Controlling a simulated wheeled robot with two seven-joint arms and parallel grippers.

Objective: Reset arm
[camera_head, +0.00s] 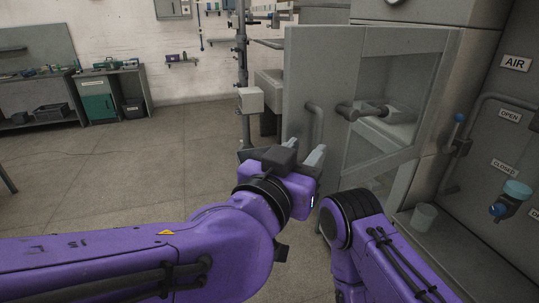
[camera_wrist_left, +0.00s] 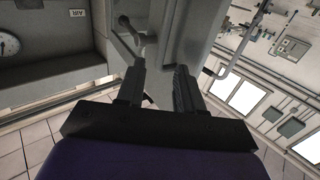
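My left arm is purple and comes in from the left. Its gripper (camera_head: 306,152) is just in front of the grey cabinet door (camera_head: 303,75), below the curved door handle (camera_head: 314,120). Whether a finger touches the door cannot be told. My right arm (camera_head: 375,240) shows at the bottom right as a purple link with a dark joint; its gripper is out of view.
The glazed door stands open. The floor (camera_head: 150,150) at left is clear up to the workbenches.

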